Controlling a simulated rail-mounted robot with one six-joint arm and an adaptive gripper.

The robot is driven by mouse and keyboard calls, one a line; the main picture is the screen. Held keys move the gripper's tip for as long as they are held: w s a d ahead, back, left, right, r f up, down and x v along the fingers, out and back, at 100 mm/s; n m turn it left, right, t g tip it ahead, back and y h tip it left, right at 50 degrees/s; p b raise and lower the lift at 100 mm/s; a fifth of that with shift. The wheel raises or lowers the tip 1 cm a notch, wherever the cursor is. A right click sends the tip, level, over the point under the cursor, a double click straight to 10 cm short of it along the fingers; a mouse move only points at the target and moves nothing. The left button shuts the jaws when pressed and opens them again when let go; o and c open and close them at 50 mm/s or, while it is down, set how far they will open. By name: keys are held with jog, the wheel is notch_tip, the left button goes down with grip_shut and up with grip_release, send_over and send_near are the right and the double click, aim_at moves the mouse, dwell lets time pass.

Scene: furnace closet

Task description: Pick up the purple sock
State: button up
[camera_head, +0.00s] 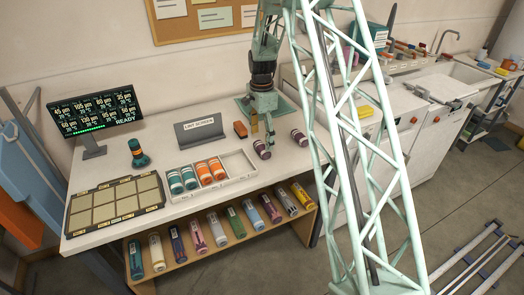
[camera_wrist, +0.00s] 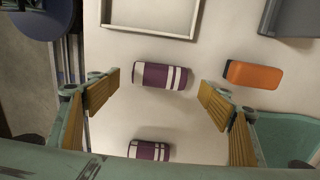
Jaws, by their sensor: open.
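Two rolled purple socks with white stripes lie on the white worktop. In the wrist view one purple sock (camera_wrist: 160,76) lies between the fingertips of my gripper (camera_wrist: 158,84), and another purple sock (camera_wrist: 149,150) lies nearer the bottom edge. In the head view they are the left purple sock (camera_head: 262,149) and the right purple sock (camera_head: 299,137), with my gripper (camera_head: 262,128) just behind the left one. My gripper is open and empty, its yellow-lined fingers wide apart. I cannot tell its exact height above the sock.
An orange block-like item (camera_wrist: 252,75) lies right of the gripper. A white divided tray (camera_head: 238,165) with teal and orange rolls stands left of the socks, and a dark sign (camera_head: 199,132) behind it. Several coloured rolls fill the shelf below (camera_head: 215,262).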

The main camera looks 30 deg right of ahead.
aim_at(262, 146)
jog(key=shift+f, duration=0.15)
jog(key=shift+f, duration=2.5)
jog(key=shift+c, duration=0.5)
jog(key=c, duration=0.8)
